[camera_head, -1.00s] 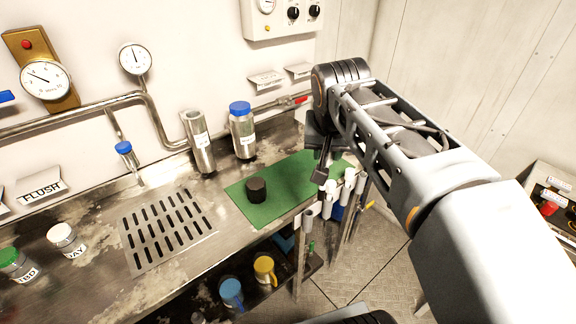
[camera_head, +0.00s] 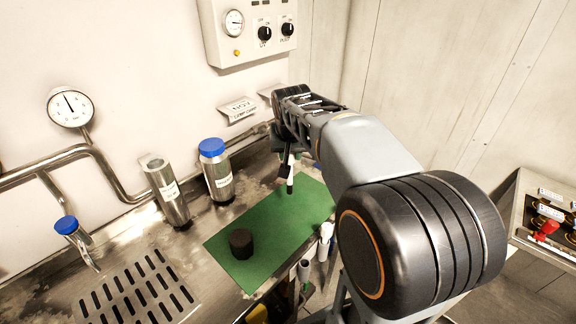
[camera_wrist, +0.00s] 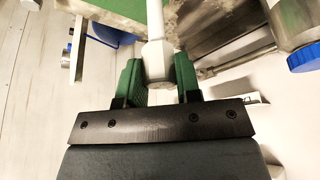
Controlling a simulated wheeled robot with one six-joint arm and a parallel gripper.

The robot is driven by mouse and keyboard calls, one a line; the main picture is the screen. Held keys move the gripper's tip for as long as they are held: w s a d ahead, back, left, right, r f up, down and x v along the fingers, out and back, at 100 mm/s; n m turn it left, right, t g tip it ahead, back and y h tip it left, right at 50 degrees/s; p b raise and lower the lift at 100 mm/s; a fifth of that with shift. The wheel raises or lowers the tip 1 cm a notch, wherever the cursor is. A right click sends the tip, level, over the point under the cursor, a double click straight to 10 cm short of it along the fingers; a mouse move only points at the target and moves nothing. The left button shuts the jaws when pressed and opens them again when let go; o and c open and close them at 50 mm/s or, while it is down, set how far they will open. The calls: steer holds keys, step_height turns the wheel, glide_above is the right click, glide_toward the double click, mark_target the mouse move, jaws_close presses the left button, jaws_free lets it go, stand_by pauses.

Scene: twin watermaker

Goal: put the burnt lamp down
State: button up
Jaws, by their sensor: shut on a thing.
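The burnt lamp (camera_head: 291,176) is a slim white tube with a dark lower end in the head view. My gripper (camera_head: 287,158) is shut on it and holds it about upright over the back right part of the green mat (camera_head: 262,227). I cannot tell whether its lower end touches the mat. In the wrist view, my gripper (camera_wrist: 158,80) has its green pads on either side of the lamp's white collar (camera_wrist: 157,58). The lamp's far end runs out of the top of that view.
A black round cap (camera_head: 241,243) stands on the mat's left part. A blue-lidded canister (camera_head: 217,174) and a steel cylinder (camera_head: 168,193) stand behind it. A drain grate (camera_head: 140,293) lies left. White tubes (camera_head: 325,243) hang at the bench's front edge. The mat's middle is clear.

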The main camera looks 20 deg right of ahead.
steer(key=x, duration=0.9)
steer(key=shift+w, duration=0.2)
steer(key=shift+d, duration=0.1)
steer(key=shift+f, duration=0.1)
steer(key=o, duration=0.9)
